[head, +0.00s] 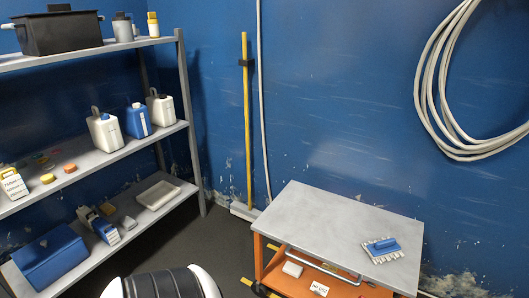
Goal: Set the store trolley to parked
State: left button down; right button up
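The store trolley (335,215) stands at the lower right against the blue wall. It has a grey flat top, an orange frame and a lower orange shelf. A metal bar (318,262) runs below the front edge of its top. A blue and white ribbed item (382,248) lies on the top's right part. A white block and a white label (319,288) show lower down in the orange frame. The trolley's lower part and most wheels are cut off by the picture's bottom edge. Neither gripper is in view.
A grey shelf unit (105,160) on the left holds jugs, a black tub (58,32) and a blue box (50,262). A yellow-handled broom (247,120) leans in the corner. Yellow marks show on the floor beside the trolley.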

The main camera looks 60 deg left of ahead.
aim_at(313, 226)
jog(key=u, duration=1.55)
